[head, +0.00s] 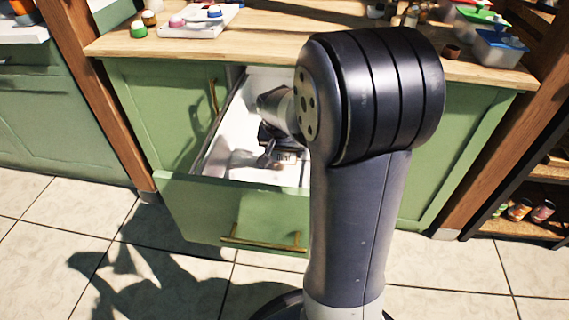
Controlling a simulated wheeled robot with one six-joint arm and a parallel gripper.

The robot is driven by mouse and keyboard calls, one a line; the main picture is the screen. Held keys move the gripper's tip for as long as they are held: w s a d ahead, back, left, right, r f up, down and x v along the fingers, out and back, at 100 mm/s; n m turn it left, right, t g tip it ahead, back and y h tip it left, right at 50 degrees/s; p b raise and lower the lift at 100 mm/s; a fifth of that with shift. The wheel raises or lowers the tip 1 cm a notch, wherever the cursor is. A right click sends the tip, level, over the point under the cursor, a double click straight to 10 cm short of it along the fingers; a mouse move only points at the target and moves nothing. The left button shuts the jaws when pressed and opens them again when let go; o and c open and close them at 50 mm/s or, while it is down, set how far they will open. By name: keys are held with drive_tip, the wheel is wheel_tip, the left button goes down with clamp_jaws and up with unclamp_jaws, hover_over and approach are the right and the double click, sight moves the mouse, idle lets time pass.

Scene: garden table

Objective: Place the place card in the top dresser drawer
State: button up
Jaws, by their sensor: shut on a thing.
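The green dresser's top drawer (235,205) is pulled open, showing its white inside and a brass handle on its front. My gripper (274,160) is inside the open drawer, low over its floor, partly hidden by my own arm. It is shut on a small pale thing with dark marks (287,157), which seems to be the place card. The card is small, and I cannot tell whether it touches the drawer floor.
The wooden dresser top (260,45) lies above and behind the drawer. It holds a white board (200,22), small jars (138,29) and lidded tubs (498,48). A dark shelf with cans (520,209) stands at the right. Tiled floor lies in front.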

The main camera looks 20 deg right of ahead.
sight(284, 158)
wheel_tip(284, 158, down, 4)
drive_tip(key=shift+f+b, duration=0.15)
drive_tip(key=shift+b, duration=0.5)
drive_tip(key=shift+f, duration=0.1)
drive_tip(key=shift+f, duration=0.15)
drive_tip(key=o, duration=1)
drive_tip(key=p+v, duration=0.3)
drive_tip(key=v, duration=0.9)
drive_tip(key=shift+r+p, duration=0.35)
